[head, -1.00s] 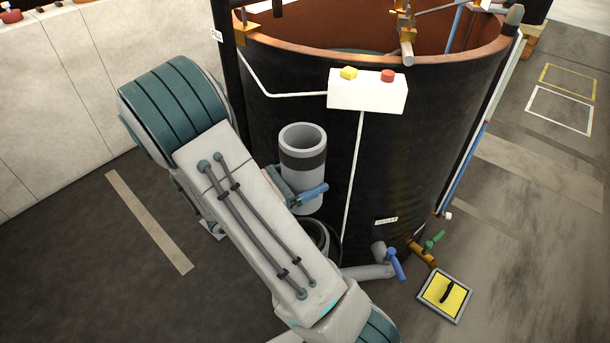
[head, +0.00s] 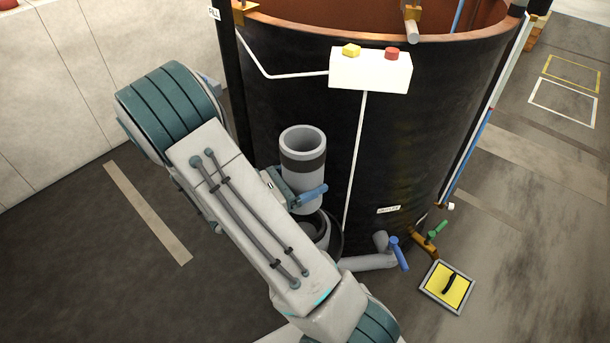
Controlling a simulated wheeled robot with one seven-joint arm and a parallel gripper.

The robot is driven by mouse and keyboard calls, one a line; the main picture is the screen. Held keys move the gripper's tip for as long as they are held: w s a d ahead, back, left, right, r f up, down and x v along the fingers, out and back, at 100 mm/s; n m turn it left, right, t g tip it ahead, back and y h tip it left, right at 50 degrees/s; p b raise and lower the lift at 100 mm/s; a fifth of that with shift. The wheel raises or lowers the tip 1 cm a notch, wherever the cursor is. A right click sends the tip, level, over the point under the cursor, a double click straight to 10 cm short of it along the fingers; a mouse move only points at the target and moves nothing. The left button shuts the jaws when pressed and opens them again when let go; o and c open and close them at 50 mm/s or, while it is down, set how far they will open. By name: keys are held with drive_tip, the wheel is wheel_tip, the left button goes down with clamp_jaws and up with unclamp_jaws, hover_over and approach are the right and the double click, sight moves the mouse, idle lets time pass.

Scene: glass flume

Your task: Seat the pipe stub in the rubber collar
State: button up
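The pipe stub (head: 302,168) is a grey, hollow, upright cylinder with a dark band near its top, in front of the black tank. My gripper (head: 300,195) is at the stub's lower part; a blue finger crosses its front and the gripper looks shut on it. Below the stub is a dark ring with a grey inside, seemingly the rubber collar (head: 336,238), partly hidden by my arm and the stub. The stub's lower end overlaps the collar's opening in the picture; I cannot tell whether it touches.
The black tank (head: 420,130) with a copper rim stands close behind the stub. A white button box (head: 370,70) hangs on it. A grey outlet pipe with a blue-handled valve (head: 398,252) and a yellow floor plate (head: 447,287) are at the right. Floor at left is clear.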

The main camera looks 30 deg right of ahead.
sight(305, 212)
drive_tip(key=shift+s+a, duration=0.1)
drive_tip(key=shift+s, duration=0.15)
idle(0.6)
drive_tip(key=shift+r+p, duration=0.1)
drive_tip(key=shift+p, duration=0.45)
idle(0.7)
drive_tip(key=shift+f+b, duration=4.25)
drive_tip(key=shift+f, duration=2.2)
drive_tip(key=o, duration=1.2)
